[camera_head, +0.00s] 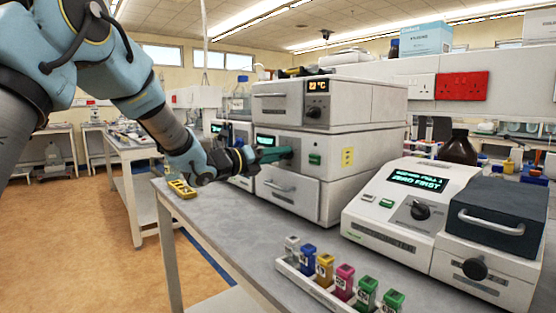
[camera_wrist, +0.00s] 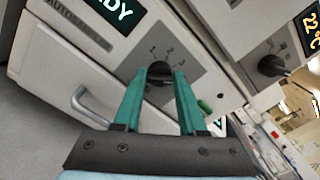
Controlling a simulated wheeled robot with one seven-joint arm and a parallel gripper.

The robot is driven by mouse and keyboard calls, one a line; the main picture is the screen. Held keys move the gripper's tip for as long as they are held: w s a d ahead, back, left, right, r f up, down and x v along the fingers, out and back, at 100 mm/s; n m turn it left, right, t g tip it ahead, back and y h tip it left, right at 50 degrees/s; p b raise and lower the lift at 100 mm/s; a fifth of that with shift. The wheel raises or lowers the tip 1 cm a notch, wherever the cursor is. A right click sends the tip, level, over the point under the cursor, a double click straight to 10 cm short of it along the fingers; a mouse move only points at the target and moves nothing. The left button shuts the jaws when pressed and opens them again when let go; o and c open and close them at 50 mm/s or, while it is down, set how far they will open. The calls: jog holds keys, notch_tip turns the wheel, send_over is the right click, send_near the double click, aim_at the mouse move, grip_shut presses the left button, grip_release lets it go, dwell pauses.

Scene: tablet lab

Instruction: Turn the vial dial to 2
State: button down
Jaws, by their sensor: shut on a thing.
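The vial dial (camera_wrist: 159,71) is a round black knob on a grey square plate with small numerals around it, on a white machine's front. In the wrist view, the teal fingers of my gripper (camera_wrist: 160,80) are closed on either side of the knob and hold it. I cannot make out where its pointer stands. In the head view, my gripper (camera_head: 284,153) reaches the front of the middle unit of a stacked white instrument (camera_head: 345,155), and the knob is hidden there.
A lit display ending in "ADY" (camera_wrist: 112,12) and a drawer handle (camera_wrist: 88,106) flank the dial. A photometer-like machine (camera_head: 390,205) with its own black knob stands to the right. Several coloured cuvettes in a rack (camera_head: 320,290) stand in front. A yellow rack (camera_head: 181,188) lies at the bench's left.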

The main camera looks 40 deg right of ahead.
jog(key=n+b, duration=0.2)
jog(key=n, duration=0.1)
jog(key=shift+f, duration=0.15)
jog(key=n, duration=0.4)
jog(key=shift+b, duration=0.35)
jog(key=n, duration=0.3)
jog(key=shift+w+n, duration=0.1)
jog(key=shift+n, duration=0.2)
jog(key=shift+n+p, duration=0.45)
jog(key=shift+n, duration=1.15)
jog(key=shift+c, duration=2.3)
grip_release()
jog(key=shift+a, duration=0.1)
